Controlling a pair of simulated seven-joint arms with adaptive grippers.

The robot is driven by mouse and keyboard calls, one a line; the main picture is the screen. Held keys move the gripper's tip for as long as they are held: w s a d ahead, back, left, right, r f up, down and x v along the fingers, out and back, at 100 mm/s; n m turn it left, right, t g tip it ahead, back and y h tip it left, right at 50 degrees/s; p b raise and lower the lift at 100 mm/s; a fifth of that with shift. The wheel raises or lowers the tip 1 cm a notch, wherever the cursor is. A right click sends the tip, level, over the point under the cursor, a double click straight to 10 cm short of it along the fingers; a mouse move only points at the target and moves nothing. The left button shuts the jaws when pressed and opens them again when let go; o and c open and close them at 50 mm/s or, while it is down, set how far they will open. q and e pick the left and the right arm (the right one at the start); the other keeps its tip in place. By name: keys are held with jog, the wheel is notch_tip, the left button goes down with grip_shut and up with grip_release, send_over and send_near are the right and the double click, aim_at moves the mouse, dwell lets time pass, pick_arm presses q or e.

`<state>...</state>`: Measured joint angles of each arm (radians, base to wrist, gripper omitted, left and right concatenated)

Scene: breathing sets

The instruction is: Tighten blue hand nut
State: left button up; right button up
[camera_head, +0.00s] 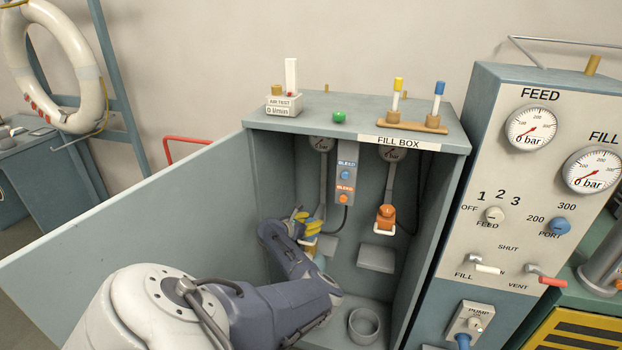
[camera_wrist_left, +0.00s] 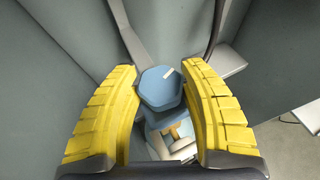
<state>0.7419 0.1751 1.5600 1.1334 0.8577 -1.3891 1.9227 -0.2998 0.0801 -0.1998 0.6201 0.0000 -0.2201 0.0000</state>
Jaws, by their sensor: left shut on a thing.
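The blue hand nut (camera_wrist_left: 161,88) is a six-sided blue knob with a pale mark on its top face, in the middle of the left wrist view. The yellow padded fingers of my left gripper (camera_wrist_left: 165,100) are on its two sides, shut on it. Below the nut are a light blue body and a brass-coloured fitting (camera_wrist_left: 180,132). In the head view my left gripper (camera_head: 307,222) is inside the open fill box (camera_head: 260,185), at its left side. There my gripper and arm largely hide the nut. My right gripper is not in view.
An orange fitting (camera_head: 386,217) hangs at the right inside the box. A grey cup (camera_head: 364,325) stands on the box floor. The open door (camera_head: 140,235) extends left, and the gauge panel (camera_head: 540,180) stands to the right.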

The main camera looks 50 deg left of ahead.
aim_at(311, 221)
pick_arm(q)
jog(key=shift+w+m+h, duration=0.1)
jog(key=shift+m+h, duration=0.2)
jog(key=shift+h, duration=0.1)
jog(key=o, duration=1.2)
jog(key=shift+r, duration=5.05)
